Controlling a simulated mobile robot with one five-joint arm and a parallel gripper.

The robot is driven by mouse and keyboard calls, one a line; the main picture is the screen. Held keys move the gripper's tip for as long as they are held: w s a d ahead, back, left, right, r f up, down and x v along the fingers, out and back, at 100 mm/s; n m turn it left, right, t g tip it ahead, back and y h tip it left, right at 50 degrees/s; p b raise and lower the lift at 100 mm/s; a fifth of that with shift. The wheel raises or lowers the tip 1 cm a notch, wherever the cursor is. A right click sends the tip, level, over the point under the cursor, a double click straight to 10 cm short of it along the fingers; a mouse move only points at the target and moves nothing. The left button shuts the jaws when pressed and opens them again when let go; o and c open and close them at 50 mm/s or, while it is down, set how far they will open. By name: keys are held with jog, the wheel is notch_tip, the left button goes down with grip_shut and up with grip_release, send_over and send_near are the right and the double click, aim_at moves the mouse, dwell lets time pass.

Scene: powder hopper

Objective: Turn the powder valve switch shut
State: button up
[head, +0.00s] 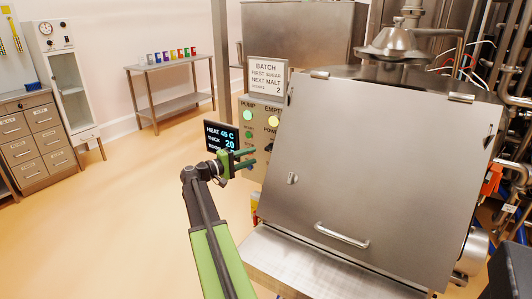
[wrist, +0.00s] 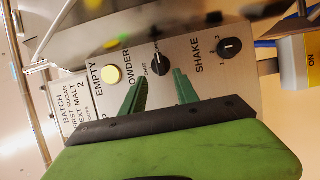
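The powder valve switch (wrist: 160,64) is a black knob on the grey control panel, under the label POWDER, in the wrist view. A small word beside it is too blurred to read surely, and I cannot tell which position the knob is in. My gripper (wrist: 160,77) is open, its two green fingers apart, with the knob seen between and just beyond the fingertips. I cannot tell whether the fingers touch it. In the head view my gripper (head: 254,157) points at the lower part of the control panel (head: 257,133), where the knob is too small to make out clearly.
The SHAKE knob (wrist: 230,48) and the pale EMPTY button (wrist: 112,75) flank the switch. A dark display (head: 222,136) stands left of my gripper. The large steel hopper lid (head: 385,170) is close on the right. The floor (head: 110,225) on the left is clear.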

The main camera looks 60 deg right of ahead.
aim_at(268, 151)
jog(key=x, duration=0.7)
jog(key=shift+s+d, duration=0.15)
jog(key=shift+d, duration=0.25)
jog(key=shift+c, duration=0.5)
grip_shut()
